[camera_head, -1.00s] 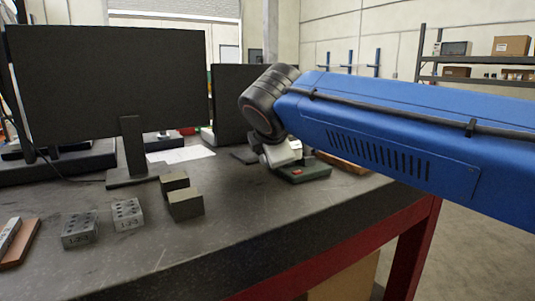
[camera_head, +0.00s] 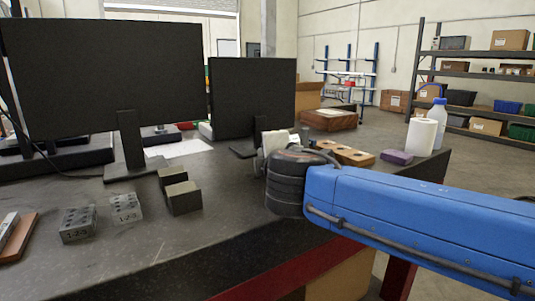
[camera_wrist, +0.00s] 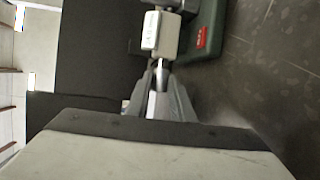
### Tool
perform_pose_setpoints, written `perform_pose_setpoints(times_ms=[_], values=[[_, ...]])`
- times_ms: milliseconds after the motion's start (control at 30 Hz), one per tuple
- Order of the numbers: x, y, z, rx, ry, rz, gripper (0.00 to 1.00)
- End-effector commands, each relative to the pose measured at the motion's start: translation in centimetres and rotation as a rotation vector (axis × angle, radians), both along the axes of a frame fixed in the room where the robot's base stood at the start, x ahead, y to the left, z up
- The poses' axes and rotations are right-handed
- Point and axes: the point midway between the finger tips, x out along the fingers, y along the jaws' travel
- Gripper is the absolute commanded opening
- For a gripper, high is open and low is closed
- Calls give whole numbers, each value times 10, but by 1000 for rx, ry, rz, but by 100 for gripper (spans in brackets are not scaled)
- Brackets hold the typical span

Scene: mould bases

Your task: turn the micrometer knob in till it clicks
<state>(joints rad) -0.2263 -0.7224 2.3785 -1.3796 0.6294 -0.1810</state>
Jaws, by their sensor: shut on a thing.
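My gripper (camera_wrist: 161,88) has its fingers closed together on the micrometer knob (camera_wrist: 160,72), a small shiny metal stub, in the wrist view. The knob joins a light grey block-shaped part of the micrometer (camera_wrist: 151,32), directly beyond the fingertips. Beside and under it is a dark green base (camera_wrist: 207,28) with a red label. The fingers hide most of the knob, and its scale cannot be read. In the head view, my arm's dark wrist covers the base, and a pale part shows just behind it; whether it is gripper or micrometer is unclear.
Two monitors (camera_head: 105,80) (camera_head: 253,95) stand at the back left. Dark blocks (camera_head: 184,198) and 1-2-3 blocks (camera_head: 78,224) lie left of my wrist. A wooden holder (camera_head: 345,153), purple block (camera_head: 396,157), white roll (camera_head: 420,137) and bottle (camera_head: 437,122) stand beyond it.

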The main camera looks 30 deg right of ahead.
Motion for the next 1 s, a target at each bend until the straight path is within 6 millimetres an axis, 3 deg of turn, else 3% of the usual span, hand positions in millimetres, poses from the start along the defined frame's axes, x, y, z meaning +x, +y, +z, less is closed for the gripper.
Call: perform_pose_setpoints(times_ms=[667,700,733,1000], values=[[0,-1,-1,-1,-34,-3,0],[0,-1,-1,-1,-34,-3,30],[0,-1,-1,-1,-34,-3,37],[0,0,-1,0,-34,-2,39]])
